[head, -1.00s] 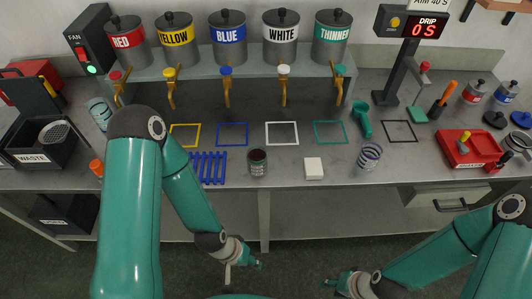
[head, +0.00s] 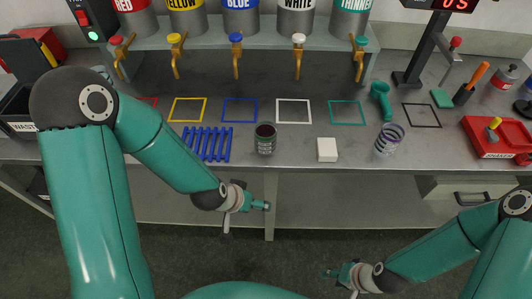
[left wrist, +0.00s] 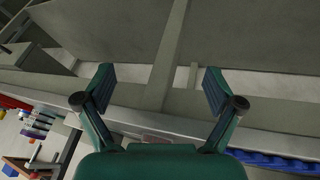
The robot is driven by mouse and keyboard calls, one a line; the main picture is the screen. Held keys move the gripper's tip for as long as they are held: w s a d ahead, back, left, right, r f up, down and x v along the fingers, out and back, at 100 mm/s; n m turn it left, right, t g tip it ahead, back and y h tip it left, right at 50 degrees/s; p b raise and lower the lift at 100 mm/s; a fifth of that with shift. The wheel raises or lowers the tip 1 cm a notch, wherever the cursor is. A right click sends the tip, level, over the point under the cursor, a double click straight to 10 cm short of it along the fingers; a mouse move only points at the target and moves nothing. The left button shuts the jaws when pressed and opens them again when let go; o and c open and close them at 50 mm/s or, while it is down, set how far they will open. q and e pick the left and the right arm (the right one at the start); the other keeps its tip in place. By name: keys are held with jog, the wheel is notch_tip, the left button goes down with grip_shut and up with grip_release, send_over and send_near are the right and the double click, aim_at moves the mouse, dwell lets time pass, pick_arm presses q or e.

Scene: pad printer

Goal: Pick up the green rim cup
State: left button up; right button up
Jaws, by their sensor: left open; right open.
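A small clear cup (head: 265,139) with a dark rim that looks greenish and dark red contents stands upright on the bench, right of the blue rack. I take it for the green rim cup. A second clear cup with purple bands (head: 389,140) stands farther right. My left gripper (head: 264,205) is open and empty, in front of the bench and below the cup in the picture. In the left wrist view its two fingers (left wrist: 158,88) are spread apart with the bench edge behind. My right gripper (head: 334,274) is open and empty, low in front of the bench.
A blue slatted rack (head: 207,144) lies left of the cup and a white block (head: 327,150) lies right of it. Paint taps hang over coloured squares behind. A red tray (head: 490,137) is at the right. The bench front edge (head: 300,168) lies between my left gripper and the cup.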

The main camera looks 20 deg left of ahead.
pick_arm(q)
jog(key=w+a+r+m+t+b, duration=0.1)
jog(key=w+a+r+t+b, duration=0.1)
jog(key=w+r+t+b, duration=0.5)
jog(key=m+t+b, duration=0.1)
jog(key=b, duration=0.8)
send_near(261, 146)
jog(key=shift+y, duration=0.4)
jog(key=p+x, duration=0.1)
jog(key=x, duration=0.6)
jog(key=shift+d+f+p, duration=0.1)
jog(key=shift+d+p, duration=0.05)
jog(key=shift+p, duration=0.2)
jog(key=shift+r+x, duration=0.1)
jog(key=shift+x, duration=1.45)
jog(key=shift+r+x, duration=0.15)
jog(key=shift+x, duration=1.4)
jog(key=shift+w, duration=0.1)
pick_arm(e)
notch_tip(261, 146, down, 18)
jog(key=shift+r, duration=0.2)
pick_arm(q)
jog(key=shift+c, duration=0.3)
jog(key=shift+t, duration=0.3)
jog(key=c, duration=1.3)
